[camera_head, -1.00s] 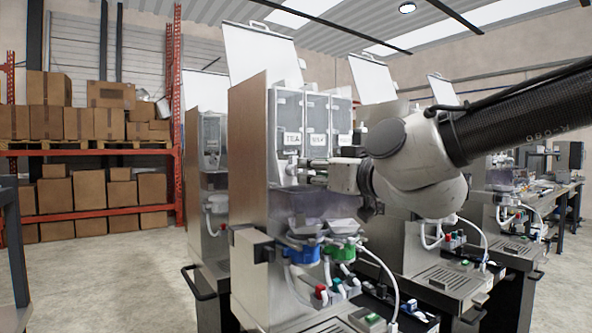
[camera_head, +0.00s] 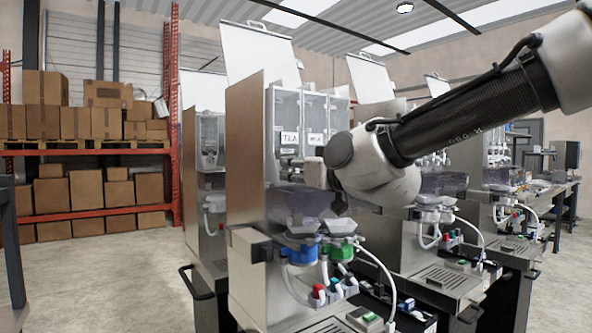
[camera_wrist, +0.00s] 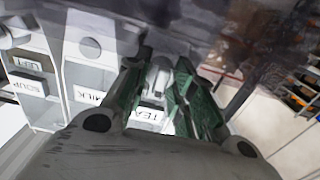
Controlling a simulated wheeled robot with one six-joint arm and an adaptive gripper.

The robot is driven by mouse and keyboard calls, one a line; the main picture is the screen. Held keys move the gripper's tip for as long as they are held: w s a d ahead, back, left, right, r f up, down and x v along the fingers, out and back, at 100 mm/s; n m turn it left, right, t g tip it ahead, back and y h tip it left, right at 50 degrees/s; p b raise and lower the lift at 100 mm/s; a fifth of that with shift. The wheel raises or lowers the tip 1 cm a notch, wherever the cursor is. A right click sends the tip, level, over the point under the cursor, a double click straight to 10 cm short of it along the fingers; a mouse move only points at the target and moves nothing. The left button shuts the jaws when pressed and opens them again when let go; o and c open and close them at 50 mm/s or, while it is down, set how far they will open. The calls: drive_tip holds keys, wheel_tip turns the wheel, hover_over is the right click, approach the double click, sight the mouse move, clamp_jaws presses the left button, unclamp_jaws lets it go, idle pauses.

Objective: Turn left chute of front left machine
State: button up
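The front left machine (camera_head: 246,150) is the nearest one in the head view, with clear canisters at its top. Its left canister (camera_head: 289,108) carries a TEA label (camera_head: 289,138); the wrist view also shows the TEA label (camera_wrist: 149,115). A small white chute (camera_wrist: 157,73) shows by the TEA canister in the wrist view. My gripper (camera_wrist: 164,60) has its green-padded fingers apart, one on each side of this chute. Whether the pads touch it cannot be told. In the head view my gripper (camera_head: 312,173) is at the machine's front below the labels, its fingertips mostly hidden.
A blue-ringed funnel (camera_head: 298,250) and a green-ringed funnel (camera_head: 340,250) sit below my gripper. A MILK label (camera_wrist: 95,96) and another round chute cap (camera_wrist: 90,47) are beside the TEA chute. More machines stand close on the right. Floor is clear at left.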

drive_tip(key=shift+m, duration=0.3)
drive_tip(key=m, duration=1.1)
drive_tip(key=shift+w+d+f+m, duration=0.1)
drive_tip(key=shift+m, duration=0.2)
drive_tip(key=m, duration=0.5)
drive_tip(key=shift+f+m, duration=0.15)
drive_tip(key=shift+m, duration=2.35)
